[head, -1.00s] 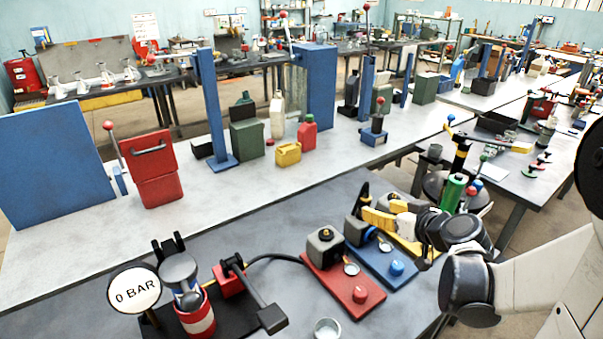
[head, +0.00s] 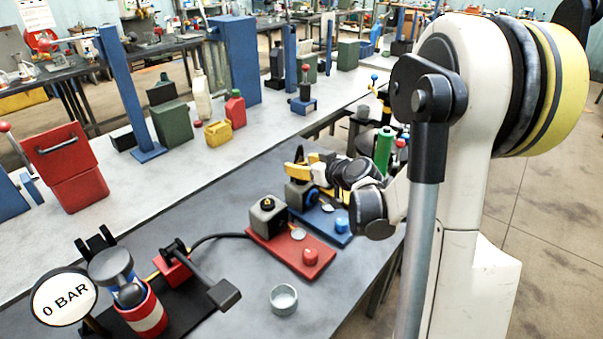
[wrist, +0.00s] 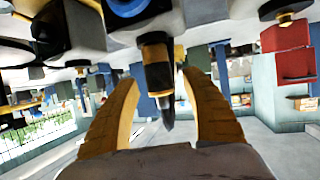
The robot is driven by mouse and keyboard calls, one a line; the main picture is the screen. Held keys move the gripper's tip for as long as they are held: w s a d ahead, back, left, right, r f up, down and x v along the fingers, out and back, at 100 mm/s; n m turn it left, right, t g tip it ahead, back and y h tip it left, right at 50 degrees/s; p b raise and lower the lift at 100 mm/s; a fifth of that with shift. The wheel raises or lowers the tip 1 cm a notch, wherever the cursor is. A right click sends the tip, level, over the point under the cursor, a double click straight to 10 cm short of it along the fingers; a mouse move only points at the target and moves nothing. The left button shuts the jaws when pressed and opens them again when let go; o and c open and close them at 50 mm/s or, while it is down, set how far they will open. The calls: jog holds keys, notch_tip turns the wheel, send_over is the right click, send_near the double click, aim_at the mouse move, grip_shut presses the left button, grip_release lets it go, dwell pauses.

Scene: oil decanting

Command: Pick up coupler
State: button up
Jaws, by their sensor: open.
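In the wrist view, a dark cylinder with a brass-coloured band (wrist: 157,62), which looks like the coupler, lies between the fingers of my gripper (wrist: 160,88). The two yellow fingers are spread, with visible gaps on both sides of it. Its upper end meets a grey block with a blue ring (wrist: 127,8); whether it is fixed there I cannot tell. In the head view my gripper (head: 300,168) is low over the blue plate (head: 322,222), beside its grey block (head: 299,194). My arm and fingers partly hide that spot, and the coupler is not clear there.
A red plate (head: 290,253) with a grey block (head: 268,215) and red knob stands to the left, with a black hose to the red pump. A metal cup (head: 283,299) and a gauge reading 0 BAR (head: 62,297) are nearer.

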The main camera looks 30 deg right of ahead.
jog(key=shift+w, duration=0.1)
grip_shut()
jog(key=shift+r, duration=0.1)
